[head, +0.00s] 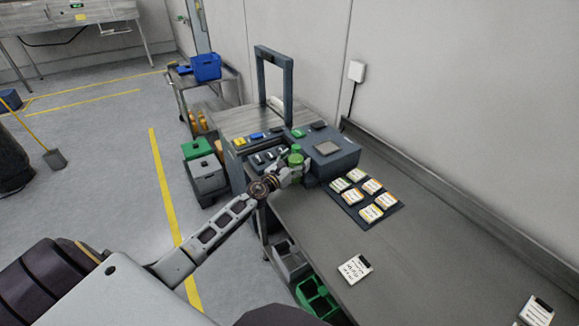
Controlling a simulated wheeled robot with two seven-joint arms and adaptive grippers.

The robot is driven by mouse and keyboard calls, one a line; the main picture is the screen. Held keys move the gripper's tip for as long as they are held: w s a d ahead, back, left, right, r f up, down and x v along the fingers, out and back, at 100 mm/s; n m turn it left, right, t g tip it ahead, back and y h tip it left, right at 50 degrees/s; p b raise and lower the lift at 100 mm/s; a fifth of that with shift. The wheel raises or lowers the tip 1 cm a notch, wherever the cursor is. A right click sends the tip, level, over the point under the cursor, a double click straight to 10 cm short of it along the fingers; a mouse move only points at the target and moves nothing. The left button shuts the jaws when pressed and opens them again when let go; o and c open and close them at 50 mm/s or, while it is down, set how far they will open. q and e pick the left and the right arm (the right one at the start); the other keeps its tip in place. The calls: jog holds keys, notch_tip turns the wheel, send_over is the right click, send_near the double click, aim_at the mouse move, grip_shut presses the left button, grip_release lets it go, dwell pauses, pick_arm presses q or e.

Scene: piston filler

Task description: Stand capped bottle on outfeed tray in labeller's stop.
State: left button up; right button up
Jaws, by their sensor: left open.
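A small green bottle-like thing (295,154) stands upright by the near left side of a blue-grey machine (340,161), perhaps the labeller. Its cap cannot be told apart clearly. My left gripper (293,172) is open, right at this green thing and overlapping its lower part in the picture. I cannot tell whether the fingers touch it. The stop and the outfeed tray cannot be made out surely at this size. My right gripper is not in view.
A dark mat (377,219) with several labelled cards lies right of the machine. A white card (355,268) lies on the grey bench (430,270), otherwise mostly clear there. A dark upright frame (288,75) rises behind. Green and grey bins (206,172) stand left of the bench.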

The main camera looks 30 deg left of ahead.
pick_arm(q)
jog(key=shift+s, duration=0.15)
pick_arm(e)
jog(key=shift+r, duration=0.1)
pick_arm(q)
jog(key=shift+s+a, duration=0.2)
jog(key=shift+s, duration=1.25)
jog(key=shift+s+a, duration=0.15)
jog(key=shift+s, duration=0.65)
jog(key=shift+s+a, duration=0.1)
jog(key=shift+s, duration=0.65)
jog(key=b, duration=0.2)
send_near(291, 164)
jog(key=shift+w+d, duration=0.1)
jog(key=shift+w, duration=0.4)
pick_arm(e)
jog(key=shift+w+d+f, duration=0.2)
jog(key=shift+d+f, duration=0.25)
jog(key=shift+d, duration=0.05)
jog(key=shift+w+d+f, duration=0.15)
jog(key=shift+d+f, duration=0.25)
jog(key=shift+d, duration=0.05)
